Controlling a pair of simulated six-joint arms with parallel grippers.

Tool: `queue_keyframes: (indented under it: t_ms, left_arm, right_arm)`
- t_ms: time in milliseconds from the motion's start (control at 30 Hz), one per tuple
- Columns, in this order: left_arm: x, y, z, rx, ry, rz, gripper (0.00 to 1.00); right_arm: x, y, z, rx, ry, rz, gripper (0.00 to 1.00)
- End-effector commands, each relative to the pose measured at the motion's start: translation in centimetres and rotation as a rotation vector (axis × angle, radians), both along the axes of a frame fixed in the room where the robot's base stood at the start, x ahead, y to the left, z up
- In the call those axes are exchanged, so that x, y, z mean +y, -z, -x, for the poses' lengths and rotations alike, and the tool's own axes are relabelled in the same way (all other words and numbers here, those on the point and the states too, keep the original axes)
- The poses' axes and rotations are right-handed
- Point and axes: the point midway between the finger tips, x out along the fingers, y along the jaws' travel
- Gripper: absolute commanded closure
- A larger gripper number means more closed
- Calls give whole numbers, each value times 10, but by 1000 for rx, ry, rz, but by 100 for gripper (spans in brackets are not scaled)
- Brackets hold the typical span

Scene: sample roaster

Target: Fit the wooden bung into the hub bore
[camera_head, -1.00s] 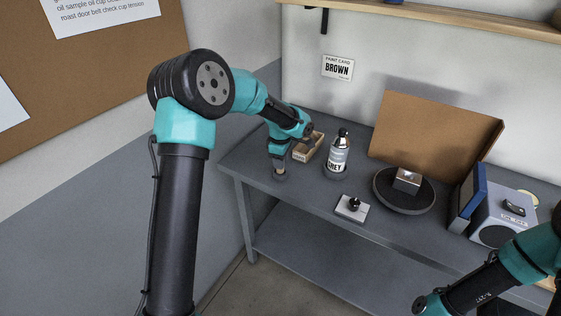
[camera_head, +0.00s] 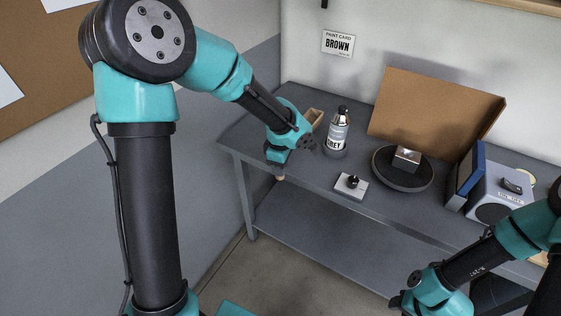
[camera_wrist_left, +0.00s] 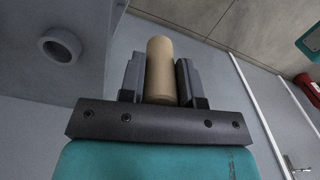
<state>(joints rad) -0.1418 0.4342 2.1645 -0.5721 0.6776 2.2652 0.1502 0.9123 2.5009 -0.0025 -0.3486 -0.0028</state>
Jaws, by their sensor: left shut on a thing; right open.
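My left gripper (camera_head: 279,172) is shut on the wooden bung (camera_wrist_left: 160,70), a plain tan cylinder that stands out between the two fingers in the left wrist view. The hub is not clear in the head view. My right gripper (camera_head: 398,301) shows only partly at the lower edge; its fingers are hard to make out.
The bench front is clear.

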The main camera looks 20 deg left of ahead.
Motion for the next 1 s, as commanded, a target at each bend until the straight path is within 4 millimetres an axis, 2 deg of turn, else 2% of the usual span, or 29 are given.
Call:
queue_keyframes:
  t_ms: [667, 867, 1000]
  left_arm:
    - [0, 0, -1, 0, 15, 0, 92]
    - [-2, 0, -7, -1, 127, 0, 92]
    - [-5, 0, -13, -1, 281, -1, 92]
  right_arm:
    - [0, 0, 0, 0, 0, 0, 57]
    - [0, 0, 0, 0, 0, 0, 57]
    - [0, 0, 0, 0, 0, 0, 57]
